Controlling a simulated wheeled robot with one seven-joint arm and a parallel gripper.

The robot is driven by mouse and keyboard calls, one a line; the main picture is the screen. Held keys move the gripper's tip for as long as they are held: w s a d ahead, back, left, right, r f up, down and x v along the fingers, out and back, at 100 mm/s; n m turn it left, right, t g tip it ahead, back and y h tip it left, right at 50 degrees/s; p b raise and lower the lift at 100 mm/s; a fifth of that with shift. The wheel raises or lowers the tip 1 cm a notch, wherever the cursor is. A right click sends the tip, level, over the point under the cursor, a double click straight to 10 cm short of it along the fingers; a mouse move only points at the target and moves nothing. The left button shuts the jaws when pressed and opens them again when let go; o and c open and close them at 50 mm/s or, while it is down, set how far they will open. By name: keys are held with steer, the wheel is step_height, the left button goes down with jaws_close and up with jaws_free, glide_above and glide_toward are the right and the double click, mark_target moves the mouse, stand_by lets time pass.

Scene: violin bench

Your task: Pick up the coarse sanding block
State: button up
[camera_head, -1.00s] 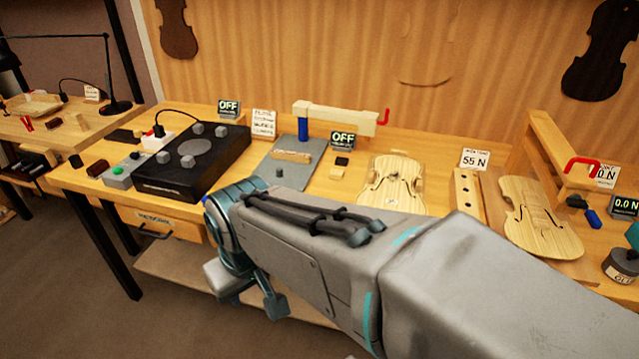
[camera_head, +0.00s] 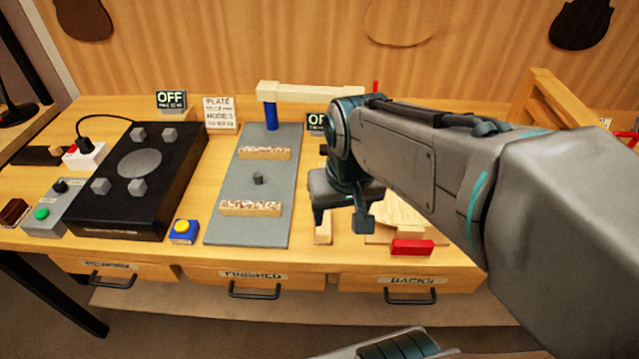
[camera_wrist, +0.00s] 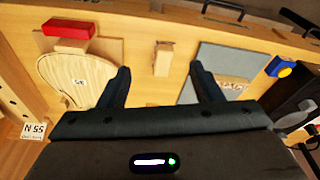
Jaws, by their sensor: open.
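No readable label marks which block is the coarse sanding block. A small tan wooden block (camera_head: 323,234) lies on the bench beside the grey mat; in the wrist view the block (camera_wrist: 162,62) shows between my fingers, below them and apart. A red block (camera_head: 412,247) lies at the bench's front edge and also shows in the wrist view (camera_wrist: 68,31). A dark brown block (camera_head: 14,212) sits at the far left. My gripper (camera_head: 341,216) is open and empty, pointing down over the bench close to the tan block and hiding part of the area behind.
The grey mat (camera_head: 225,215) holds two speckled strips. A black plate device (camera_head: 130,205) and a blue box with a yellow button (camera_head: 184,232) stand left. A pale violin plate (camera_wrist: 82,75) lies beside the tan block. A wooden clamp beam (camera_head: 310,92) stands behind.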

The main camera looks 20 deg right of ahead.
steer(key=w+f+m+g+b, duration=0.2)
steer(key=w+f+m+b, duration=0.1)
steer(key=w, duration=0.8)
glide_above(324, 222)
steer(key=f, duration=0.8)
steer(key=shift+w+d+f, duration=0.1)
steer(key=shift+w+f, duration=0.05)
steer(key=shift+w, duration=0.1)
steer(key=shift+s+f, duration=0.2)
steer(key=shift+f, duration=2.55)
steer(key=c, duration=1.1)
